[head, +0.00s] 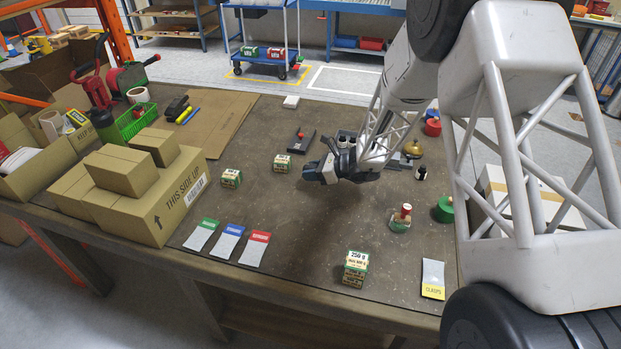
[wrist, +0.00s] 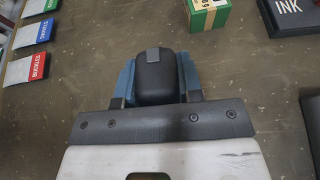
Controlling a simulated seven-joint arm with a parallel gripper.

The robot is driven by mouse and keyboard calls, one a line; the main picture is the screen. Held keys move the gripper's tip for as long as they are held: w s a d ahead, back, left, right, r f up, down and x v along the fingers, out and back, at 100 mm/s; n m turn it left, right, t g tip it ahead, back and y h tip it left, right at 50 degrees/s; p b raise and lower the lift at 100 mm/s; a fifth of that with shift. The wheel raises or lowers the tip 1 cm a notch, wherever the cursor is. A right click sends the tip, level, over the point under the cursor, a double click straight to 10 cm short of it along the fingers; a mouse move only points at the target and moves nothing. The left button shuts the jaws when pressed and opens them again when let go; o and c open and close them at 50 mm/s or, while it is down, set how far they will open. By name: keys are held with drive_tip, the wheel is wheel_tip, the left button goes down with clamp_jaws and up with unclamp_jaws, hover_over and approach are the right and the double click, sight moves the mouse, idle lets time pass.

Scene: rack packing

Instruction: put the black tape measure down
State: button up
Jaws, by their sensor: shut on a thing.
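The black tape measure (wrist: 156,80) is a rounded dark block with a grey tab, between the blue fingers of my gripper (wrist: 157,84) in the wrist view. The gripper is shut on it, with a finger on each side. In the head view my gripper (head: 322,174) is over the middle of the brown table mat (head: 290,225). There the tape measure is small and hard to tell from the fingers. I cannot tell whether its underside touches the mat.
A small green-and-cream box (head: 282,163) and a dark ink pad (head: 301,141) lie beyond my gripper. Green, blue and red labelled packets (head: 228,243) lie to the front left. Stacked boxes (head: 355,269) stand near the front edge. The mat between is bare.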

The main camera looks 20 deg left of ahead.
drive_tip(key=shift+w, duration=0.15)
drive_tip(key=shift+w+a, duration=0.2)
drive_tip(key=shift+w, duration=0.05)
drive_tip(key=shift+f, duration=1.8)
drive_tip(key=shift+f, duration=0.1)
drive_tip(key=o, duration=1)
drive_tip(key=shift+d+r, duration=0.3)
drive_tip(key=shift+d, duration=0.15)
drive_tip(key=v, duration=1.1)
